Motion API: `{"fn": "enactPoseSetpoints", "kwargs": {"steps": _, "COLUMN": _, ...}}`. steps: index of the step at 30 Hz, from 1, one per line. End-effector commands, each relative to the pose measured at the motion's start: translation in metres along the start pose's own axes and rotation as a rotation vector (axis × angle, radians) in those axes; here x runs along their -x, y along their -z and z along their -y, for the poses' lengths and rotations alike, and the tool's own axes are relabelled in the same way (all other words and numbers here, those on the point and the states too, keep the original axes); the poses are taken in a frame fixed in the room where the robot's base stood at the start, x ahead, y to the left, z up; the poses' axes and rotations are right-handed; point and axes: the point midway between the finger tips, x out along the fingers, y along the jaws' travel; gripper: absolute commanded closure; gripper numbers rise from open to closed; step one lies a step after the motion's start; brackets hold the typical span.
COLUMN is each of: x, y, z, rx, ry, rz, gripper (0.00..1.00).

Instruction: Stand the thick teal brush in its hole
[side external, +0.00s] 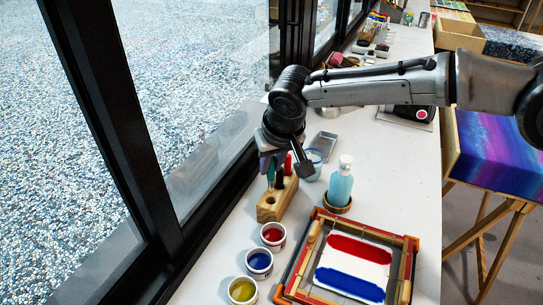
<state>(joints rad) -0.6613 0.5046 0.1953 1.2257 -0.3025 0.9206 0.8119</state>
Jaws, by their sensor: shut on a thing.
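The wooden brush block (270,213) stands on the white table by the window, with an open hole in its near end. My gripper (280,160) is over the block, pointing down, and is shut on the thick teal brush (270,172). The teal brush is upright and largely hidden by the gripper. A red brush (288,165) stands at the far part of the block, close beside the gripper. Whether the teal brush's lower end is in a hole or just above it, I cannot tell.
Cups of red (273,235), blue (259,262) and yellow paint (242,290) stand in front of the block. A pale blue bottle (341,184) stands to its right. A wooden frame (404,262) with red and blue paint lies at the front right.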

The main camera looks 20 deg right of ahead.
Motion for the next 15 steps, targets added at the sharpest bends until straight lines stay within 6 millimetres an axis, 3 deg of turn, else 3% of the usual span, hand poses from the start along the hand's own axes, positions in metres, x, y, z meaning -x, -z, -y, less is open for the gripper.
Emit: {"fn": "enactPoseSetpoints", "kwargs": {"steps": 15, "x": -0.028, "y": -0.012, "z": 0.0, "rx": 0.0, "ry": 0.0, "rz": 0.0, "gripper": 1.0}}
